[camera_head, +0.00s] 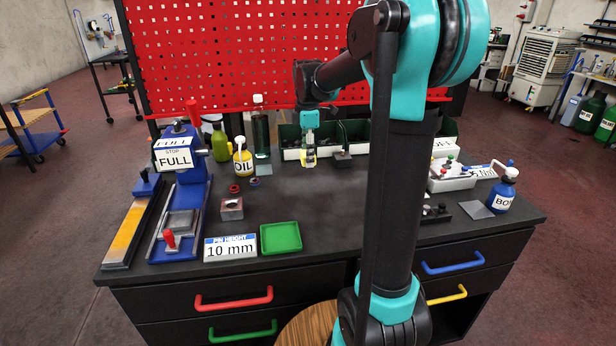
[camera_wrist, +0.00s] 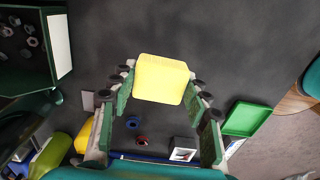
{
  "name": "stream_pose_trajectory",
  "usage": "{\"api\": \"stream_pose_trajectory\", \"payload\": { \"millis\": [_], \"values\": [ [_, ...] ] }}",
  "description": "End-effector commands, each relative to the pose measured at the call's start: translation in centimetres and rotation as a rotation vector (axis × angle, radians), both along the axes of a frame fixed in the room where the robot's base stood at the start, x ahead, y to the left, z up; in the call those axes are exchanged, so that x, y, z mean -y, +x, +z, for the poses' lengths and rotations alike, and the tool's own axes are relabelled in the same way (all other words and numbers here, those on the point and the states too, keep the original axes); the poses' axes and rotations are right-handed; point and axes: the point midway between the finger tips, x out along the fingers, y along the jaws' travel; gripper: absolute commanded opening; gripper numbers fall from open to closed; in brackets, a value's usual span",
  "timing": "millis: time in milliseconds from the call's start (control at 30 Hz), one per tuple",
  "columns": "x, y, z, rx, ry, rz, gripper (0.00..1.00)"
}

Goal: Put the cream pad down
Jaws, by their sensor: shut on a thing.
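The cream pad (camera_wrist: 162,78) looks pale yellow and block-shaped in the wrist view. It sits between the two green-padded fingers of my gripper (camera_wrist: 160,92), which is shut on it. In the head view my gripper (camera_head: 309,151) is small, near the back of the dark bench, in front of the green bins. The pad (camera_head: 308,161) shows there as a yellow patch at the fingertips. I cannot tell whether its underside touches the bench top.
Green bins (camera_head: 291,155) stand close behind my gripper. A yellow oil can (camera_head: 243,163), bottles, a green tray (camera_head: 281,238), a metal block (camera_head: 231,209) and a blue fixture (camera_head: 187,205) stand left. The middle of the bench top (camera_head: 315,200) is clear.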

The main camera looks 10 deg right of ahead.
Motion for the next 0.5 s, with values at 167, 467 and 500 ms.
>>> {"api": "stream_pose_trajectory", "payload": {
  "millis": [167, 467, 500],
  "values": [
    [0.0, 0.1, -3.2, 0.000, 0.000, 0.000, 0.11],
    [0.0, 0.1, -6.1, 0.000, 0.000, 0.000, 0.11],
    [0.0, 0.1, -6.6, 0.000, 0.000, 0.000, 0.11]
  ]
}}
